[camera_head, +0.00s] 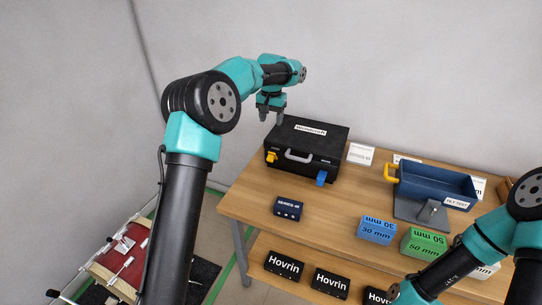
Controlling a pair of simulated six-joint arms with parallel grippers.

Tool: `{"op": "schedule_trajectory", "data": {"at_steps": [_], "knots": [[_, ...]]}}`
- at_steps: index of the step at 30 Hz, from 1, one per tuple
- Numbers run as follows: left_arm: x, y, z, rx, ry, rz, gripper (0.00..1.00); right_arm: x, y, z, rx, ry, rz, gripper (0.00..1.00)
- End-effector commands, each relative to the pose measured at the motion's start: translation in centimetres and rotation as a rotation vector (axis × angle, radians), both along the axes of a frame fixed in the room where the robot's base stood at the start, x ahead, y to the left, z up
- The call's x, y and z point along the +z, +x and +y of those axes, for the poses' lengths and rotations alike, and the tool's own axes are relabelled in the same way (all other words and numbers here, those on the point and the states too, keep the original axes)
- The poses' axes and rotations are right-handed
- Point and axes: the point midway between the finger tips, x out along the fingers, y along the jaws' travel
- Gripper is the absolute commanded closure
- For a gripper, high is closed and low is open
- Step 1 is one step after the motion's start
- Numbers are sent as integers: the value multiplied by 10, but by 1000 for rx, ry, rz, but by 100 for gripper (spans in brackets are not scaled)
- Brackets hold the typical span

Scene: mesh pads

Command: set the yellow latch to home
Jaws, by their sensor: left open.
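The yellow latch (271,156) is on the front left of a black case (315,137) at the back left of the table. It is small in view, and I cannot tell its exact setting. My left gripper (271,118) points down, open and empty, above and behind the case's left end, apart from the latch. A blue latch (321,177) is on the front right of the same case, with a grey handle (298,156) between the two.
A blue tray (436,185) with a yellow handle stands at the right. A small dark blue box (288,208), a blue 30 mm block (376,230) and a green 50 mm block (423,242) sit nearer. Black Hovrin boxes (330,284) lie lower down.

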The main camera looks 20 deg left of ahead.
Motion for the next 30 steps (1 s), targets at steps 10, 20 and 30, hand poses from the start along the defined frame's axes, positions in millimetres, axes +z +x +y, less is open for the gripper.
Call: {"op": "schedule_trajectory", "data": {"at_steps": [10,20,30], "knots": [[-34,0,0,-1,1,4,45,0,0,0,0,0,0,57],[-90,-1,0,0,0,5,45,0,0,0,0,0,0,57],[-146,0,0,0,0,3,45,0,0,0,0,0,0,57]]}}
